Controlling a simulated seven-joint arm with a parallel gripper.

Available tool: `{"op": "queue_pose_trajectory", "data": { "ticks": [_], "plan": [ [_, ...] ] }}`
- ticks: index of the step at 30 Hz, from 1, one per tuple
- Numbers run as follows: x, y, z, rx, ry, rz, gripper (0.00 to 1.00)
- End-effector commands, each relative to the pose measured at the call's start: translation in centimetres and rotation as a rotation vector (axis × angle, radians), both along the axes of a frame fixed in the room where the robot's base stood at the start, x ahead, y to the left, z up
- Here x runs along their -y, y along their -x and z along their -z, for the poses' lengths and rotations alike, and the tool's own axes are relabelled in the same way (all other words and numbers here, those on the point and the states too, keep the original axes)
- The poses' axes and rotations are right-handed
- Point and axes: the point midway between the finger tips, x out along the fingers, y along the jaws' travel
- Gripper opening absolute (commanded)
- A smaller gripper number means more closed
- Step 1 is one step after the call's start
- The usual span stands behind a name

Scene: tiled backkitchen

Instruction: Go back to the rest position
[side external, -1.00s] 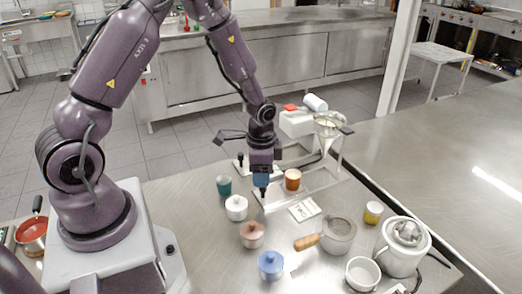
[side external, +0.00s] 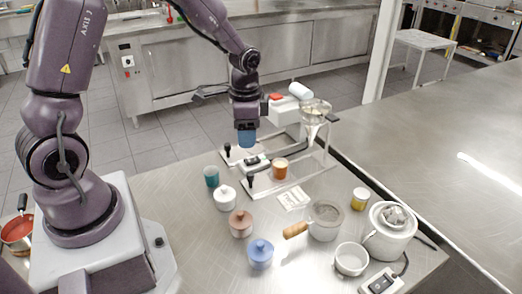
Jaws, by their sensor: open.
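My gripper (side external: 247,138) points down above the left part of a clear stand on the steel table, raised clear of the things below. A blue piece shows at its lower end; the fingers are small and hard to make out at this size. An amber cup (side external: 280,169) stands on the clear stand, to the right of and below my gripper. I see nothing held in the gripper.
A teal cup (side external: 211,176) and white (side external: 224,198), pink (side external: 241,223) and blue (side external: 260,254) lidded pots stand in front. A wooden-handled pot (side external: 326,222), yellow cup (side external: 361,198), white bowl (side external: 351,259) and white appliance (side external: 387,241) stand to the right. A glass funnel (side external: 315,112) stands behind.

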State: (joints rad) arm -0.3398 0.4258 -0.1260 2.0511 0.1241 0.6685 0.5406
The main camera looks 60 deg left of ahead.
Motion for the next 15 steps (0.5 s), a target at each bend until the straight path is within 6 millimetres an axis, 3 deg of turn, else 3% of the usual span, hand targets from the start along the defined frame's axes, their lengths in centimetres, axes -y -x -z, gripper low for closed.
{"op": "queue_pose_trajectory", "data": {
  "ticks": [2, 15],
  "plan": [
    [0.3, 1.6, 0.3, -0.048, 0.010, -0.090, 0.47],
    [4.5, 8.9, -11.0, 0.132, -0.003, -0.432, 0.47]
  ]
}}
